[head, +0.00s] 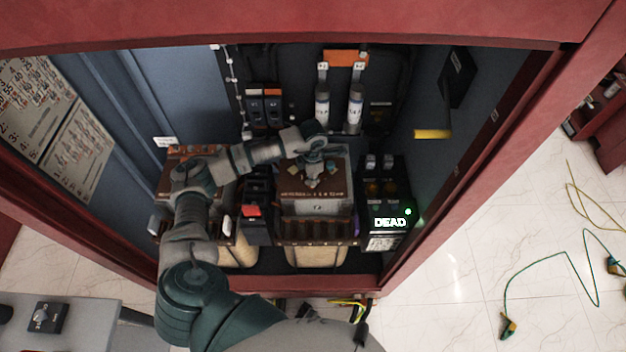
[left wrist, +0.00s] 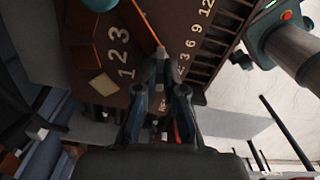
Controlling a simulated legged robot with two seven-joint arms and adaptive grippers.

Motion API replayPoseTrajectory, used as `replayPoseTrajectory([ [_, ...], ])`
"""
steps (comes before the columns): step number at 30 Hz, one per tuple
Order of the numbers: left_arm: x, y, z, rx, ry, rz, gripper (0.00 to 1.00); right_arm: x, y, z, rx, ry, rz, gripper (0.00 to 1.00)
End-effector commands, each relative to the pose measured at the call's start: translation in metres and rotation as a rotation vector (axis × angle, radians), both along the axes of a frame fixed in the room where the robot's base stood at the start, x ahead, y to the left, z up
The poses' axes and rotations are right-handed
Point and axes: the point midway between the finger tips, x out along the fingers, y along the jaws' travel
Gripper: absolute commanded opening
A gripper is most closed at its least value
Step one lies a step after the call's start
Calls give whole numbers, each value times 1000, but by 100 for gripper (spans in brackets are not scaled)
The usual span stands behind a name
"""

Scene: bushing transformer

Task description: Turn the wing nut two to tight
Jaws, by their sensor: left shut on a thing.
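My left gripper (head: 312,178) reaches down onto the top of the middle brown block (head: 338,197) inside the cabinet. In the left wrist view its two fingers (left wrist: 161,78) are closed together on a small grey piece, which seems to be the wing nut. The fingers hide most of it, so its angle cannot be told. In that view the brown face (left wrist: 88,48) carries the digits 1, 2, 3 and a further row of numbers beside dark slots. My right gripper is not in view.
The red cabinet frame (head: 480,25) surrounds the opening. A black device with a lit "DEAD" display (head: 390,222) stands right of the middle block. Two grey cylinders (head: 322,105) stand behind. A red-marked switch (head: 251,211) is to the left. Cables (head: 560,255) lie on the floor outside.

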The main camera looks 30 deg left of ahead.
Motion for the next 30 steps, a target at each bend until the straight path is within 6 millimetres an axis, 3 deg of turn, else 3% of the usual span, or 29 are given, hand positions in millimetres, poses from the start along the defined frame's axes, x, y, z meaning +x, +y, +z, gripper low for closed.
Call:
replayPoseTrajectory([
  [3,1,0,-1,1,-5,-77,0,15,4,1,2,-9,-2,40],
  [12,1,0,0,0,-6,-202,0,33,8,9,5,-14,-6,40],
  [29,1,0,0,1,-5,-237,0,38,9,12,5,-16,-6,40],
  [30,1,0,0,1,-5,-236,11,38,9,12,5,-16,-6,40],
])
